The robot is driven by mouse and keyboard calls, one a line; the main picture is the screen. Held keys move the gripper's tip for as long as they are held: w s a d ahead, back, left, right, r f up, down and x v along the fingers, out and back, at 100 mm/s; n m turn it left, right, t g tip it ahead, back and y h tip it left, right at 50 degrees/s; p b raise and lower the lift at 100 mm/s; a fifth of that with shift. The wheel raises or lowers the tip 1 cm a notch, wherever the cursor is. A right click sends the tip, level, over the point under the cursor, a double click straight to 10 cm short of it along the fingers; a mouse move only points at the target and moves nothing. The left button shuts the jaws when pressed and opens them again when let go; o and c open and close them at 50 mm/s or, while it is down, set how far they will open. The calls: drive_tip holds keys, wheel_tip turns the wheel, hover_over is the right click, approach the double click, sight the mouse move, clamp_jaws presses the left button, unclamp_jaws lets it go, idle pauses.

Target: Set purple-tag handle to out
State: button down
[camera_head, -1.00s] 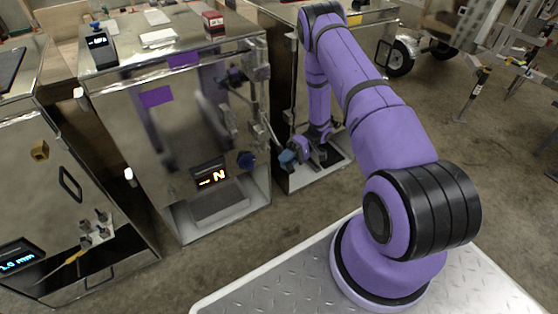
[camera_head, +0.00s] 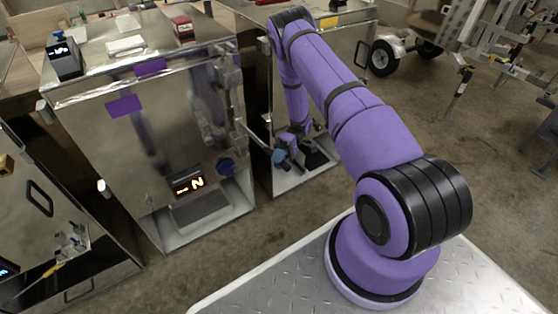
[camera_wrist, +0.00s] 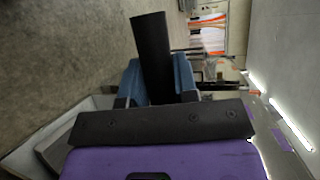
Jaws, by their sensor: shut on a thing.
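A metal cabinet (camera_head: 165,130) with a purple tag (camera_head: 124,105) on its front stands left of my arm. A second purple patch (camera_head: 150,66) shows at its upper edge. A thin handle bar (camera_head: 258,138) reaches out from hardware on the cabinet's right side towards my gripper (camera_head: 280,157). The grip's lower end is hidden by the gripper's dark body.
Another metal cabinet (camera_head: 60,220) stands at the left, and one stands behind my arm. A wheeled trailer (camera_head: 383,57) is at the back right.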

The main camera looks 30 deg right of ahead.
drive_tip(key=c, duration=0.9)
unclamp_jaws()
drive_tip(key=shift+w, duration=0.1)
drive_tip(key=v, duration=1)
drive_tip(key=shift+w+d+r, duration=0.1)
drive_tip(key=shift+d+r, duration=0.05)
drive_tip(key=shift+d, duration=0.15)
